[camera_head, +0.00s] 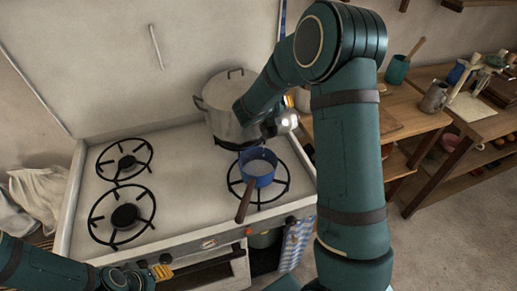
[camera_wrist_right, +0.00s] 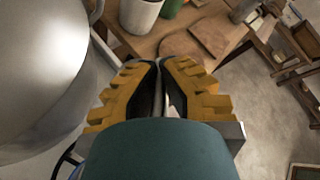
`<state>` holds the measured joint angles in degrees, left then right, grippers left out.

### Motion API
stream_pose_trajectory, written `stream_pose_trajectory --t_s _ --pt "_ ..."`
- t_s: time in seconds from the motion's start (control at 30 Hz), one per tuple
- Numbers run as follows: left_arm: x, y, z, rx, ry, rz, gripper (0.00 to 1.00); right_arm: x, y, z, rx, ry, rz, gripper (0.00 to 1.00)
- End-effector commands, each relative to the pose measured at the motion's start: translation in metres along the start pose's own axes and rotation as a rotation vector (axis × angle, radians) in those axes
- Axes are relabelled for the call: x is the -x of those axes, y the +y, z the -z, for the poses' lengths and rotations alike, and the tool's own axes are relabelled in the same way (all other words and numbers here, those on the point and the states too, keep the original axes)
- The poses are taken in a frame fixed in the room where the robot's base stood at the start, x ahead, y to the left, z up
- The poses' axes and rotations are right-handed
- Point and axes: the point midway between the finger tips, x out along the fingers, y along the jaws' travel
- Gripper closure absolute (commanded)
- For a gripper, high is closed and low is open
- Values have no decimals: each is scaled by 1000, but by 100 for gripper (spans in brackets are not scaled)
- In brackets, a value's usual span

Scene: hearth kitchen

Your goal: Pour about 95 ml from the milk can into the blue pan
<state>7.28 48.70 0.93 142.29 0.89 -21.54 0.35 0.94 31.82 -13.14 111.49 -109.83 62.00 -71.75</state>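The blue pan (camera_head: 257,166) sits on the front right burner of the stove, its brown handle pointing towards the stove's front. A shiny metal vessel, apparently the milk can (camera_head: 288,121), is at the end of my right gripper (camera_head: 270,128), above and behind the pan's right side. Its tilt is unclear, and I see no stream. In the right wrist view the yellow fingers (camera_wrist_right: 160,85) are close together with a thin grey piece between them; most of the can is hidden. My left gripper (camera_head: 161,268) is low at the stove's front left, apart from the pan; its opening is unclear.
A large metal pot (camera_head: 222,100) stands on the back right burner, close to my right wrist, and fills the left of the wrist view (camera_wrist_right: 40,75). The left burners (camera_head: 125,215) are empty. A wooden table (camera_head: 400,110) with a metal mug (camera_head: 435,97) stands to the right.

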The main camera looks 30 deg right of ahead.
Motion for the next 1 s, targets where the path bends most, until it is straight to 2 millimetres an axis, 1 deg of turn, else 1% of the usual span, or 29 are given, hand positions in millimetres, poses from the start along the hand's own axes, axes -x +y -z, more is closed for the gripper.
stream_pose_trajectory --t_s 0.13,0.3,0.43,1.0 --pt "3 1 1 2 1 1 53 -2 2 1 1 16 -13 100" --pt "18 5 4 3 5 -1 53 -10 2 3 -3 72 -49 100" --pt "25 8 5 2 5 -3 53 -15 4 7 -5 107 -73 100" --pt "25 8 4 2 3 -4 53 -17 7 10 -5 119 -84 100"
